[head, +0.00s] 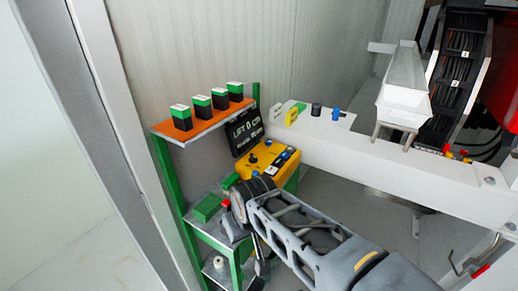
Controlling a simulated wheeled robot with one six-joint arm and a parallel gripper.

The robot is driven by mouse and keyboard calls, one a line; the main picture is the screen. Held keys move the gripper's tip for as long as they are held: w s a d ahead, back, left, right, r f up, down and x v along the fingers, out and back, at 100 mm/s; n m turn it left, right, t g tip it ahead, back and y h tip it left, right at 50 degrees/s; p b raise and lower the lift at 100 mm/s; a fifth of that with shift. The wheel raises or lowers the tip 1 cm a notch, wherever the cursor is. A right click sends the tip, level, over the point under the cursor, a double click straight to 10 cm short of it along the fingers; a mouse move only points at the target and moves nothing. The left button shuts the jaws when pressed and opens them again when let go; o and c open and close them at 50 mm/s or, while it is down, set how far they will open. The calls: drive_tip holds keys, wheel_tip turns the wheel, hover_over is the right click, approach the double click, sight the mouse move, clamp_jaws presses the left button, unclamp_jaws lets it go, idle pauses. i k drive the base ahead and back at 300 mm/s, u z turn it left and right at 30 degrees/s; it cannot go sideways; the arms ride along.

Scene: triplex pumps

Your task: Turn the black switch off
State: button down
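A yellow control box (266,159) sits on the green stand near the middle of the head view. A small black knob (253,159) shows on its top, beside blue buttons. A larger black knob (316,109) stands on the white beam, next to a blue one. I cannot tell which is the black switch. My gripper (259,262) is just in front of and below the yellow box, apart from both knobs. It is small and dark, partly hidden by my arm, and its opening is unclear.
An orange shelf (184,134) holds several green-and-black blocks at the left. A black display (246,129) stands behind the box. A green block (208,208) lies on the stand near my arm. The white beam (390,165) runs to the right, with a white tray (403,88) above it.

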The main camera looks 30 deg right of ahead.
sight(253, 160)
drive_tip(key=z, duration=0.05)
drive_tip(key=k, duration=1)
drive_tip(key=z, duration=1.55)
drive_tip(key=i, duration=1.35)
drive_tip(key=u, duration=2.2)
drive_tip(key=i, duration=0.5)
drive_tip(key=z, duration=0.05)
